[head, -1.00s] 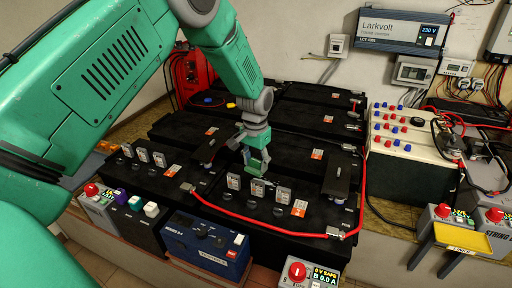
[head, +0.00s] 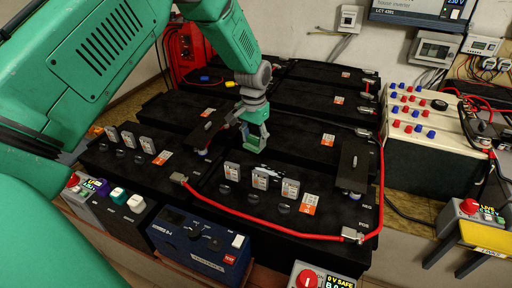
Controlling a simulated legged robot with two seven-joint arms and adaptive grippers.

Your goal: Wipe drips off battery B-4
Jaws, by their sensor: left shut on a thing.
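My left gripper (head: 253,137) comes in from the upper left and points down over the back part of the front middle black battery (head: 325,222). It is shut on a small green piece (head: 254,147), mostly hidden between the fingers; I cannot tell whether it touches the battery. The battery carries upright grey tabs (head: 260,178), round caps and an orange label (head: 309,204). No B-4 marking is readable on this battery. My right gripper is out of view.
A red cable (head: 265,231) runs along the battery's front and up its right side. A blue box (head: 197,243) stands in front. More black batteries (head: 315,98) lie behind. A cream panel with coloured knobs (head: 425,150) stands at the right.

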